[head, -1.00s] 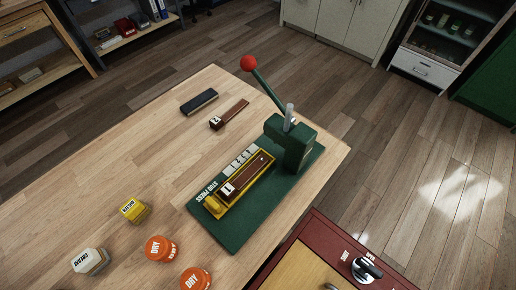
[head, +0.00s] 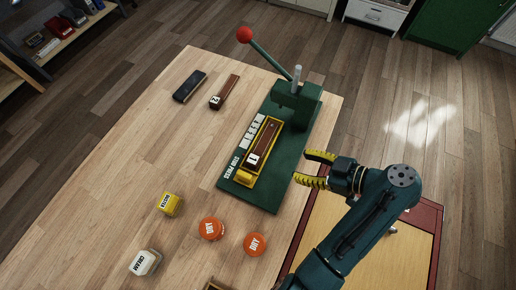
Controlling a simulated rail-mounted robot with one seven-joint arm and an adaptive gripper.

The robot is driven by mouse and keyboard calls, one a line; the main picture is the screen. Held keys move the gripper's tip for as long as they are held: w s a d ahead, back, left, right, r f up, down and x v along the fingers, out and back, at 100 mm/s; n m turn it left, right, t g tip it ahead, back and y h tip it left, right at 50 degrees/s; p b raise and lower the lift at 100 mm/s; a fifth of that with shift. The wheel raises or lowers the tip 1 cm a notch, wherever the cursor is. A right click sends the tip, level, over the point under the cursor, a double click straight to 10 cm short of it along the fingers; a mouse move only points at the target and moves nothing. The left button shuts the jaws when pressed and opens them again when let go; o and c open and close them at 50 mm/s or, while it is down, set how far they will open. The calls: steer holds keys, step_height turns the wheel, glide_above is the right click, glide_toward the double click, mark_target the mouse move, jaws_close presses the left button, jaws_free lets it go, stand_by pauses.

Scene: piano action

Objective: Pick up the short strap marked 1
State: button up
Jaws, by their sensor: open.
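The short strap marked 1 (head: 265,143) is brown with a white number label at its near end. It lies in the yellow holder (head: 243,181) on the green stud press (head: 266,196). My gripper (head: 306,168) has yellow fingers and is open and empty. In the picture it is to the right of the strap, by the right edge of the press base, apart from the strap. Its height above the table cannot be told.
The press head (head: 297,101) and its red-knobbed lever (head: 244,35) rise behind the strap. A strap marked 2 (head: 225,92) and a dark block (head: 189,86) lie at the back left. Orange tins (head: 210,228), a yellow tin (head: 169,204) and a cream jar (head: 145,262) stand in front.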

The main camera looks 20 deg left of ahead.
steer(key=a+f+b, duration=0.1)
steer(key=s+a+f+n+b, duration=0.1)
steer(key=b, duration=0.1)
steer(key=shift+s+a+g+y, duration=0.2)
steer(key=shift+g+y, duration=0.1)
steer(key=shift+g, duration=0.1)
glide_toward(254, 159)
steer(key=x, duration=0.4)
steer(key=shift+s+a, duration=0.25)
steer(key=shift+a, duration=0.2)
steer(key=b+x, duration=0.1)
steer(key=x, duration=0.4)
steer(key=shift+w+a+f+b, duration=0.15)
steer(key=shift+a+f+b, duration=0.05)
steer(key=shift+f+b, duration=0.15)
steer(key=shift+r, duration=0.1)
steer(key=shift+d, duration=0.1)
steer(key=shift+c, duration=0.4)
steer(key=c, duration=0.9)
